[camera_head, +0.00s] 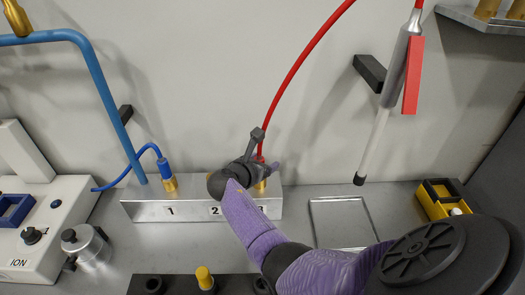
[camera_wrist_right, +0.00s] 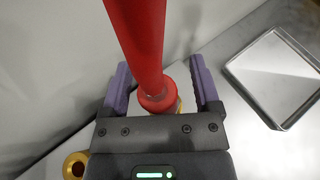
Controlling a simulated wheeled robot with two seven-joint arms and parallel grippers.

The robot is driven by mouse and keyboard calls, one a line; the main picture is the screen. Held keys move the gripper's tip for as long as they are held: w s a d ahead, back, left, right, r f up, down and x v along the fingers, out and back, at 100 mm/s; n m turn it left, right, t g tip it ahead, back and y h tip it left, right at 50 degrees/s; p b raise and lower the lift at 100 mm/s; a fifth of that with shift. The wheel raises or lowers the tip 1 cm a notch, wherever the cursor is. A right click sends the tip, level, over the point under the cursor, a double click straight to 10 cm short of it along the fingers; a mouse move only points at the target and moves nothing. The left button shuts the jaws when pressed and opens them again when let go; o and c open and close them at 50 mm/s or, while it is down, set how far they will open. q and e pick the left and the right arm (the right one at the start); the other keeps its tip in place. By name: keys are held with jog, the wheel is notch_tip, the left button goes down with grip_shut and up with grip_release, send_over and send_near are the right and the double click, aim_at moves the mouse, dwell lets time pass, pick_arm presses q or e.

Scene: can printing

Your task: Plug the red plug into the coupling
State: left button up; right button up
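The red plug (camera_head: 260,158) hangs on a red hose (camera_head: 300,62) above the right end of the metal block (camera_head: 190,208) marked 1, 2 and 3. A gold coupling (camera_head: 262,184) shows under it near number 3, partly hidden by my right gripper (camera_head: 266,157). In the right wrist view the red plug (camera_wrist_right: 157,98) is between the two purple fingers, with gaps on both sides, so the gripper looks open around it. Gold (camera_wrist_right: 179,103) shows just behind the plug; whether the plug is seated cannot be told. My left gripper is not in view.
A blue plug (camera_head: 164,168) sits at the coupling near number 1. Another gold coupling (camera_wrist_right: 75,165) shows at lower left in the wrist view. A shallow metal tray (camera_head: 343,222) lies to the right. A silver tool with a red handle (camera_head: 412,75) hangs at upper right.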

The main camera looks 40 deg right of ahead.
jog(key=p+v, duration=0.2)
jog(key=v, duration=0.8)
jog(key=shift+p, duration=0.35)
jog(key=shift+f, duration=0.1)
